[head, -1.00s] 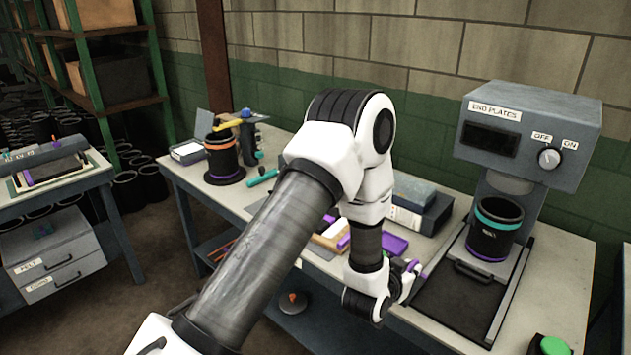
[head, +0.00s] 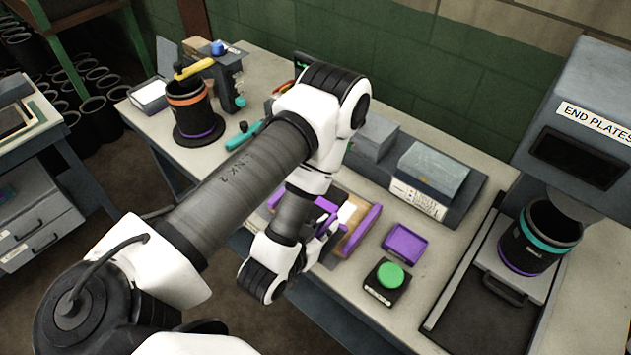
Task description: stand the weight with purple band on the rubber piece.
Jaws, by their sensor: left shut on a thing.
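My left gripper (head: 328,229) hangs over the purple-sided tray (head: 372,222) at the table's near side. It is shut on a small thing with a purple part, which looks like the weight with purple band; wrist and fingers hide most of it. The tray holds a white piece (head: 346,213) and a tan piece (head: 359,235). I cannot tell for sure which piece is the rubber piece; the arm covers part of the tray. My right gripper is not in view.
A small purple dish (head: 405,243) and a green button on a black box (head: 390,275) lie right of the tray. A black sleeve with teal and purple bands (head: 541,237) stands in the press at right. Another banded sleeve (head: 194,108) stands at back left.

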